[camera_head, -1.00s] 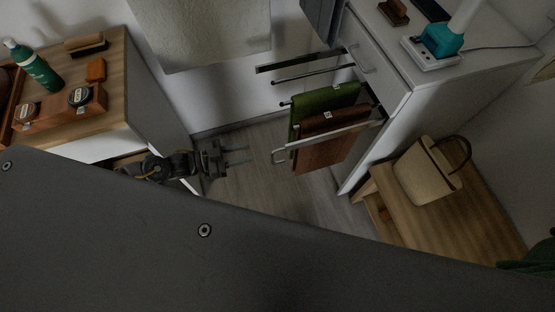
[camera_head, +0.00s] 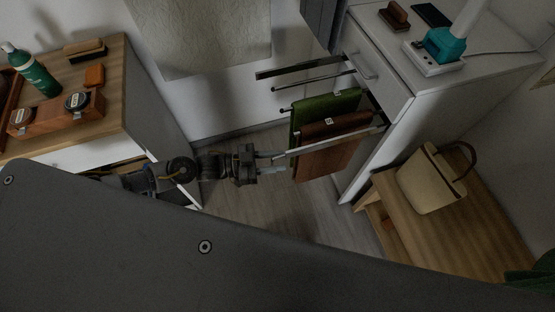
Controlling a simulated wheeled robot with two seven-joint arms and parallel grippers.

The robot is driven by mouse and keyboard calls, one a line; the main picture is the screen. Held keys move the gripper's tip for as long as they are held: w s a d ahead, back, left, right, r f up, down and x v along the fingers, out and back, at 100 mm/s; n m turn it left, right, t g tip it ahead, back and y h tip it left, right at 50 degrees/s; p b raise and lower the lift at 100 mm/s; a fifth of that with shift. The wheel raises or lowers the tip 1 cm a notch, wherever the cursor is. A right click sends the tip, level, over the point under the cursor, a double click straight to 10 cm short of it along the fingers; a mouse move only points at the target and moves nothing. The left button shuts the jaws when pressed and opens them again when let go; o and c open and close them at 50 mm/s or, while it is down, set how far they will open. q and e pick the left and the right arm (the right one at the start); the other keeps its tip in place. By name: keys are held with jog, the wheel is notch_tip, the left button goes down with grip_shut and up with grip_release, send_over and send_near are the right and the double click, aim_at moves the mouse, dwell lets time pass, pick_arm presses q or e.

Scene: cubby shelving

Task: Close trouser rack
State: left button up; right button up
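The trouser rack (camera_head: 335,141) is pulled out to the left from under the white cabinet. A green garment (camera_head: 325,106) and a brown garment (camera_head: 325,160) hang on its rods. My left gripper (camera_head: 283,162) is at the left end of the rack's front rail, beside the brown garment. Its two fingers are apart, with the rail end close to or between them; I cannot tell whether they touch it. My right gripper is not in view.
The white cabinet (camera_head: 437,109) stands at the right, with a teal device (camera_head: 445,44) on top. A beige bag (camera_head: 427,182) sits on a wooden bench (camera_head: 452,226). A wooden-topped counter (camera_head: 112,88) is at the left. Floor (camera_head: 250,205) is clear between them.

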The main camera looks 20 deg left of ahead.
pick_arm(q)
jog(key=shift+w+d, duration=0.2)
jog(key=shift+d, duration=0.3)
jog(key=shift+s+f, duration=0.1)
grip_shut()
